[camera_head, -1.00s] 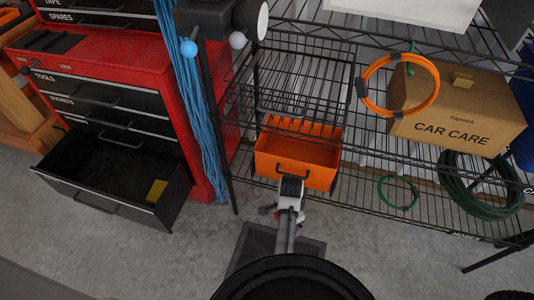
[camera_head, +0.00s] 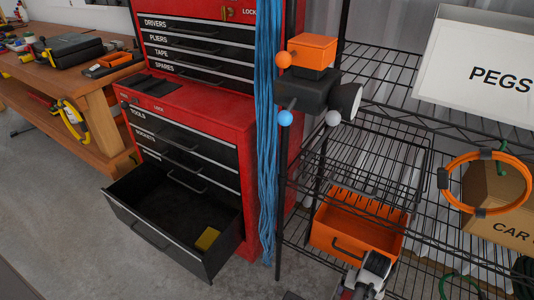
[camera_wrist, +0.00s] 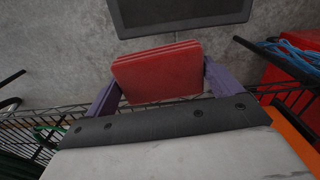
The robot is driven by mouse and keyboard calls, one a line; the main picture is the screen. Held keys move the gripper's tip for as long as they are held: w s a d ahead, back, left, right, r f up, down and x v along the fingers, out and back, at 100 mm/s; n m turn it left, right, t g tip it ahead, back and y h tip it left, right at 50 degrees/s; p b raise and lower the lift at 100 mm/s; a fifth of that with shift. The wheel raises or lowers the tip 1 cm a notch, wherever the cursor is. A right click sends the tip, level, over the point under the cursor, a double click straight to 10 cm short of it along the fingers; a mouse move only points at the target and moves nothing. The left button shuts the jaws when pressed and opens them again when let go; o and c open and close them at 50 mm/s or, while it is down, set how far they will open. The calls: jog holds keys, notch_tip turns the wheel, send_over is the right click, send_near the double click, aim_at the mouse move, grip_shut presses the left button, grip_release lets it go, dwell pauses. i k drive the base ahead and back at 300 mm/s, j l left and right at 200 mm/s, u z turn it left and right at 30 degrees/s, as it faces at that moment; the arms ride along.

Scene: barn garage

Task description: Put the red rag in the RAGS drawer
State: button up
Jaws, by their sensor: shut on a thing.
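The red rag (camera_wrist: 157,74) is a folded, layered red block in the wrist view. My gripper (camera_wrist: 160,82) has its purple fingers on either side of the rag and is shut on it, above the floor. In the head view, part of my arm shows at the bottom edge, in front of the orange bin; the rag is not clear there. An open black drawer (camera_head: 140,222) juts from the bottom of the red tool cabinet (camera_head: 222,118), left of my arm. A yellow item (camera_head: 207,239) lies inside it. I cannot read a RAGS label on it.
A wire shelf rack (camera_head: 385,120) stands on the right, with an orange bin (camera_head: 355,243) and an orange cable coil (camera_head: 487,211). Blue cords (camera_head: 266,130) hang between cabinet and rack. A workbench (camera_head: 85,85) is at the left. Grey floor is free in front of the drawer.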

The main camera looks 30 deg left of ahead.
aim_at(175, 222)
jog(key=k+j+u, duration=0.3)
jog(key=j+u, duration=0.3)
jog(key=j, duration=0.25)
jog(key=k+j+u, duration=0.1)
jog(key=j+u, duration=0.2)
jog(key=j, duration=0.2)
